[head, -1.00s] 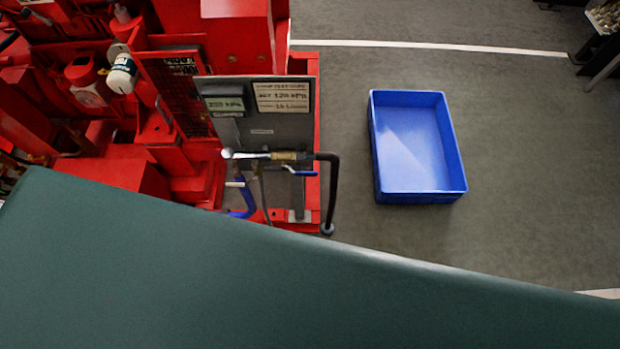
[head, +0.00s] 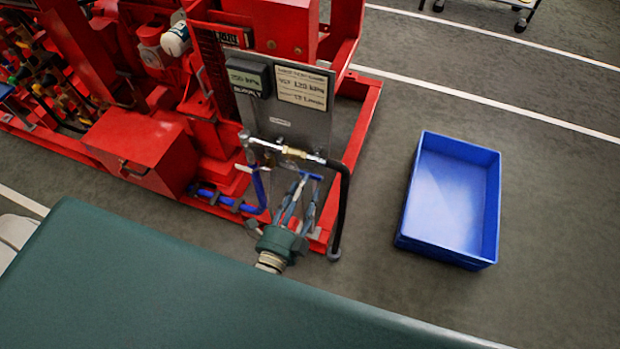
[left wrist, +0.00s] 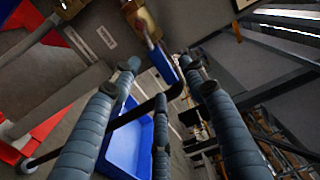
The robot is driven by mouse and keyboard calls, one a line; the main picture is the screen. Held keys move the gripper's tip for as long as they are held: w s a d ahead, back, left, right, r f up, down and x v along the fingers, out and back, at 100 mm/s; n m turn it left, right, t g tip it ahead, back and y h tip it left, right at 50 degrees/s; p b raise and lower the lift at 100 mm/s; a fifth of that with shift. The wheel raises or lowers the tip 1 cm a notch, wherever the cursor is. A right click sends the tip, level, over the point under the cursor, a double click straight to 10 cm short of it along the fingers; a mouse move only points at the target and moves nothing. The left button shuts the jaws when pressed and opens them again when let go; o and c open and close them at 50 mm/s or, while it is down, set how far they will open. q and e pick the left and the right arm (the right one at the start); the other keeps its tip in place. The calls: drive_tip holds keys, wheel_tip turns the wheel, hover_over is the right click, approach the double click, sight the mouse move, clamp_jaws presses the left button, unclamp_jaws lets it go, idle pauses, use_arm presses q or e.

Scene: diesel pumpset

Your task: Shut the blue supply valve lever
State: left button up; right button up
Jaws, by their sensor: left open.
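The blue supply valve lever (head: 312,176) sits just below the brass valve body (head: 294,152) on the pipe under the grey panel. My left gripper (head: 306,187) reaches up from below, open, with its fingertips close to the lever. In the left wrist view the blue lever (left wrist: 162,66) shows between the two open fingertips (left wrist: 160,72), beyond them or between them; I cannot tell whether they touch it. The brass valve (left wrist: 148,24) is above it. My right gripper is not in view.
The grey panel (head: 316,118) carries a display (head: 247,78) and a placard (head: 302,87). A black hose (head: 342,210) drops right of the valve. Red pumpset machinery (head: 145,150) fills the left. A blue bin (head: 452,200) stands on open floor at right.

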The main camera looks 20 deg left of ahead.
use_arm(q)
drive_tip(key=w+b, duration=0.1)
drive_tip(key=w, duration=0.4)
drive_tip(key=shift+d, duration=0.15)
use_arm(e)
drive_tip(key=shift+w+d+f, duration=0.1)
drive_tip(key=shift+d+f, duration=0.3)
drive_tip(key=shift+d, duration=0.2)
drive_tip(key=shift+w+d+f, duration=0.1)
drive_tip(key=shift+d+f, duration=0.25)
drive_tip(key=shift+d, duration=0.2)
use_arm(q)
clamp_jaws()
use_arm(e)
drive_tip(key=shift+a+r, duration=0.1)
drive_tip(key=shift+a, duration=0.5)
